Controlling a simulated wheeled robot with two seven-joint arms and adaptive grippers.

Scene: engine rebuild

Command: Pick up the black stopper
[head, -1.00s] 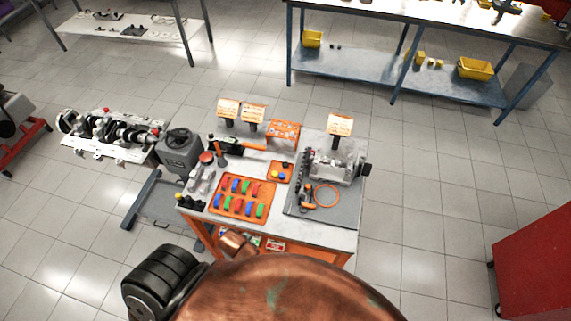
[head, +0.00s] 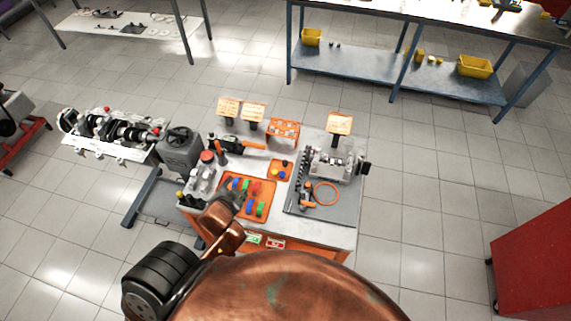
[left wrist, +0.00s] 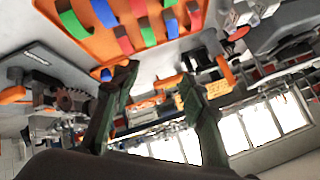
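A small dark piece, which looks like the black stopper (head: 285,164), sits in the small orange tray (head: 271,166) on the workbench, near a yellow piece (head: 275,173) and a blue piece (head: 283,175). It is too small to make out clearly. My left gripper (head: 228,202) is over the front left of the larger orange tray of coloured curved pieces, to the left of and nearer than the small tray. In the left wrist view its two fingers (left wrist: 160,78) are apart with nothing between them. My right gripper is not in view.
The larger orange tray (head: 262,183) holds several red, green and blue pieces. A grey canister (head: 181,155) stands at the bench's left. A grey mat (head: 340,212) with an engine block (head: 330,165) and an orange ring (head: 326,194) takes up the right side.

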